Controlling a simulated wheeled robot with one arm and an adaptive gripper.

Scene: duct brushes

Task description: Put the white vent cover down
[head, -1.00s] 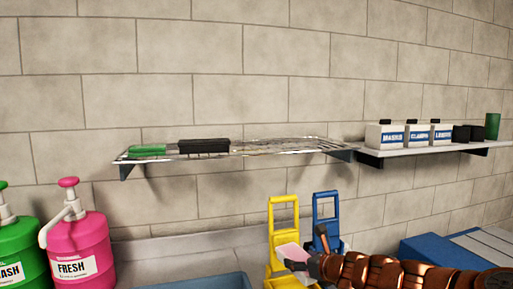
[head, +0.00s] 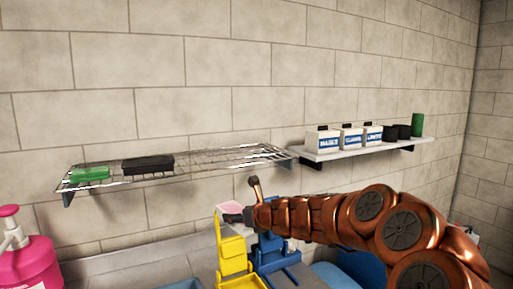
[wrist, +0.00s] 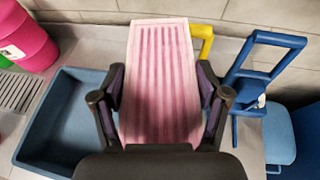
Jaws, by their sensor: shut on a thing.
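The vent cover (wrist: 160,65) is a slatted panel that looks pinkish white. In the wrist view it stretches away from me between my two fingers. My gripper (wrist: 161,88) is shut on it, with one finger pad on each long side. In the head view a small pale pink part of the cover (head: 229,209) shows at the tip of my gripper (head: 237,217), above the yellow stand. The near end of the cover is hidden behind my gripper in the wrist view.
A blue basin (wrist: 50,120) lies left of the cover. A yellow stand (head: 232,256) and a blue stand (head: 272,258) are below my gripper. A wire shelf (head: 215,158) holds a green and a black brush. A white shelf (head: 350,150) carries labelled boxes. A pink dispenser (head: 28,262) stands at left.

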